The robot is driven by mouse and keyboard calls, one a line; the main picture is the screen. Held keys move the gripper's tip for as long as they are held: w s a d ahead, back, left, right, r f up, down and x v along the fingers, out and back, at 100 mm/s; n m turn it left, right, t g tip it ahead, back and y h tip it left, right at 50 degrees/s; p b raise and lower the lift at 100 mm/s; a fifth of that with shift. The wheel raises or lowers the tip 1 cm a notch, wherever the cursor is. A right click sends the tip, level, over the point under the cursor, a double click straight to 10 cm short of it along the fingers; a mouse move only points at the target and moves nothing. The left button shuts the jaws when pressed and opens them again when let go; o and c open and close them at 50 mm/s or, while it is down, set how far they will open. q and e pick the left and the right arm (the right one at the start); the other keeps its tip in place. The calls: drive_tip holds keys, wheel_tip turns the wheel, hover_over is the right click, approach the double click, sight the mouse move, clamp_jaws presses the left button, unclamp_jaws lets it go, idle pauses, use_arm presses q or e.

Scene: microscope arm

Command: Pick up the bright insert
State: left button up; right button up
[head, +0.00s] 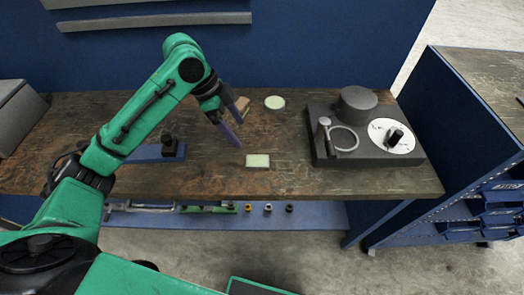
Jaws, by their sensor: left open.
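A small pale green rectangular block (257,162) lies on the brown worktable (330,180) near its front edge. A pale green round disc (275,102) lies farther back. Both are bright, and I cannot tell which one is the insert. My left gripper (240,133) reaches in from the left with its two purple fingers apart and pointing down to the right. It is open and empty, just behind and left of the rectangular block, apart from it. My right gripper is not in view.
A dark grey fixture (322,150) with a ring, a dark cylinder and a white dial (380,133) stands on the right. A brown block (242,104) sits behind my left fingers. A blue plate with a black part (169,147) lies left. Bare tabletop surrounds the pale block.

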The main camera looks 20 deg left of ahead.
use_arm(q)
drive_tip(key=p, duration=0.1)
approach(257, 160)
drive_tip(key=shift+s+d+f, duration=0.25)
drive_tip(key=shift+d+f, duration=0.15)
drive_tip(key=shift+f, duration=0.3)
drive_tip(key=p+x, duration=0.1)
drive_tip(key=x, duration=0.5)
drive_tip(key=shift+w+f, duration=0.2)
drive_tip(key=shift+f, duration=0.2)
drive_tip(key=shift+d+f, duration=0.1)
drive_tip(key=shift+f, duration=0.1)
clamp_jaws()
drive_tip(key=shift+w+r, duration=0.1)
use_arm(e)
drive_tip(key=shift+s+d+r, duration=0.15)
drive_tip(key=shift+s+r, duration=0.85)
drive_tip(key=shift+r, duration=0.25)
